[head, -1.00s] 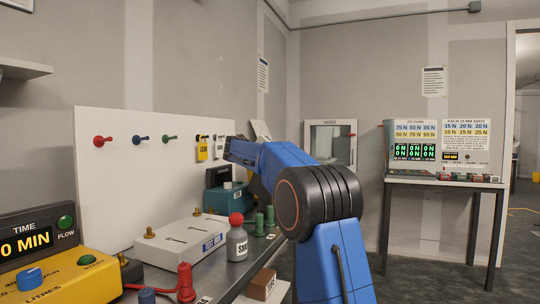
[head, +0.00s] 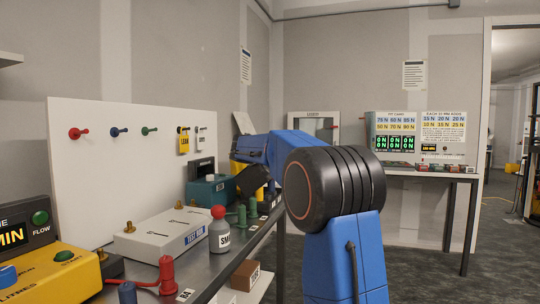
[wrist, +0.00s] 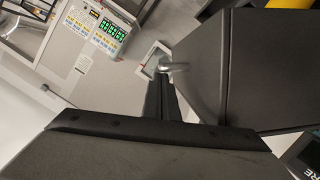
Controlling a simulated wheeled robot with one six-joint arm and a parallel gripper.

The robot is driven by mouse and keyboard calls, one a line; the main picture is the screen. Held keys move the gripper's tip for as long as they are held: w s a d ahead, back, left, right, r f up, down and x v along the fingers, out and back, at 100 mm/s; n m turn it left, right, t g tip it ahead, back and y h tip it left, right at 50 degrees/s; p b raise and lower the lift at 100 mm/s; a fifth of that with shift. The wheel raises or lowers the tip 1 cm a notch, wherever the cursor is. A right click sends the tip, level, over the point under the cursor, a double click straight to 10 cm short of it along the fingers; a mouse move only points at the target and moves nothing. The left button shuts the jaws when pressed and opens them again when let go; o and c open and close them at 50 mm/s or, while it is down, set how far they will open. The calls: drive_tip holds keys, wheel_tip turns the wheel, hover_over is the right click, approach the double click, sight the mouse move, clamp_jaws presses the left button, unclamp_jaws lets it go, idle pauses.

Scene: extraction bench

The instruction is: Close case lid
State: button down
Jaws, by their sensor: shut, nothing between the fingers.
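A teal case (head: 207,193) with a dark upright panel (head: 203,167) at its back, which looks like a raised lid, stands on the bench beyond the white test box. My gripper's narrow dark fingers (wrist: 165,80) show in the middle of the wrist view; they are shut and empty. In the head view a black tilted block beside the case, at the end of my blue arm, seems to be part of my wrist. A large dark slab (wrist: 270,75) fills the right of the wrist view; I cannot tell what it is. Contact with the lid cannot be seen.
The white test box (head: 160,236), a grey bottle with a red cap (head: 219,238) and green posts stand along the bench. A yellow unit (head: 50,275) is at the near left. A white pegboard (head: 95,165) stands behind. A table with displays (head: 425,174) is at the back right.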

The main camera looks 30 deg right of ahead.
drive_tip(key=s+d+f+m+t+y, duration=0.1)
drive_tip(key=s+f+m, duration=0.1)
drive_tip(key=f, duration=0.3)
drive_tip(key=s+d+f+m+t, duration=0.1)
drive_tip(key=s+d+f+m, duration=0.1)
drive_tip(key=f+m, duration=0.2)
drive_tip(key=shift+f+y, duration=0.4)
drive_tip(key=shift+f, duration=0.45)
drive_tip(key=shift+f, duration=0.2)
drive_tip(key=shift+r, duration=0.1)
drive_tip(key=s+a+r, duration=0.6)
drive_tip(key=s, duration=0.1)
drive_tip(key=shift+a+r, duration=0.3)
drive_tip(key=shift+a, duration=0.05)
idle(0.4)
drive_tip(key=shift+s, duration=0.1)
